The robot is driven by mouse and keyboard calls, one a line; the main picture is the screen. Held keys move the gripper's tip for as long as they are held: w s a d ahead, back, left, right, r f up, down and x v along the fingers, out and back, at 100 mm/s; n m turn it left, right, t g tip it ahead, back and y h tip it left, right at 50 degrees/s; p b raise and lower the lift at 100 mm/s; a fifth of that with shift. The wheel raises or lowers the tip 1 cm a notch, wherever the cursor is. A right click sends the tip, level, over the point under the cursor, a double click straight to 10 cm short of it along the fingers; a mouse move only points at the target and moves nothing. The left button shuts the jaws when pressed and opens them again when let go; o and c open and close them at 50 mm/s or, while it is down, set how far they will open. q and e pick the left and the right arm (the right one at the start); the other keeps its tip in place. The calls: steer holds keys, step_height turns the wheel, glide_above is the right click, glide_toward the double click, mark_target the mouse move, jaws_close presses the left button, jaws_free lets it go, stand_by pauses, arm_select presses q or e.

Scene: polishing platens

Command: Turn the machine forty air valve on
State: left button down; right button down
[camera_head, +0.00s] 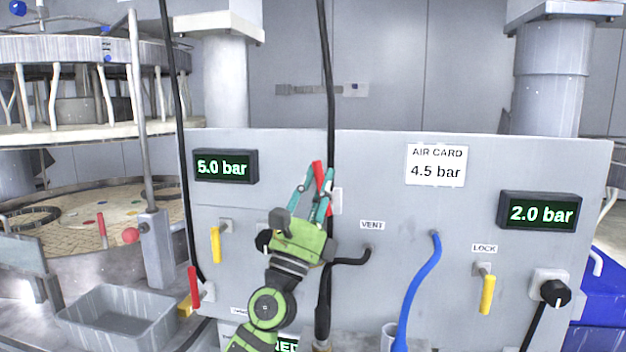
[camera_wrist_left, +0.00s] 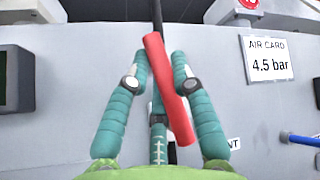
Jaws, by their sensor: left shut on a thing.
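My left gripper (camera_head: 316,188) is in front of the grey panel (camera_head: 390,270), its teal fingers shut on a red valve lever (camera_head: 317,172). In the left wrist view the lever (camera_wrist_left: 171,85) lies between the two fingers (camera_wrist_left: 160,75), tilted with its upper end to the left. Its pivot is hidden behind my gripper. A black hose (camera_head: 326,90) runs vertically behind it. A small white label (camera_head: 337,201) beside the gripper is too covered to read. I cannot tell which valve is marked machine forty. My right gripper is not in view.
Another red lever (camera_head: 194,286) is at the panel's lower left. Yellow levers hang at left (camera_head: 215,245) and under LOCK (camera_head: 487,295). Displays read 5.0 bar (camera_head: 225,167) and 2.0 bar (camera_head: 539,212); the air card (camera_head: 436,166) says 4.5 bar. A blue hose (camera_head: 417,290) stands right of VENT.

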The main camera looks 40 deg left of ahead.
arm_select(q)
steer(key=shift+w+d+r+m+g+h+p, duration=0.1)
steer(key=shift+m+h+p, duration=0.1)
steer(key=shift+m+h, duration=0.85)
steer(key=shift+w+d+r+m+g+h+p, duration=0.15)
steer(key=shift+m+h+p, duration=0.1)
steer(key=shift+m+h, duration=0.75)
steer(key=shift+s+d+f+m+g+h+p, duration=0.1)
steer(key=shift+m+h+p, duration=0.1)
steer(key=shift+m+h, duration=0.8)
steer(key=shift+d+m+h, duration=0.1)
steer(key=shift+m+h, duration=0.25)
steer(key=shift+h, duration=0.2)
steer(key=c, duration=1.3)
jaws_free()
steer(key=shift+w, duration=0.15)
steer(key=d+v, duration=0.1)
steer(key=v, duration=1.1)
steer(key=shift+a, duration=0.45)
steer(key=shift+r+g, duration=0.1)
steer(key=shift+g, duration=0.15)
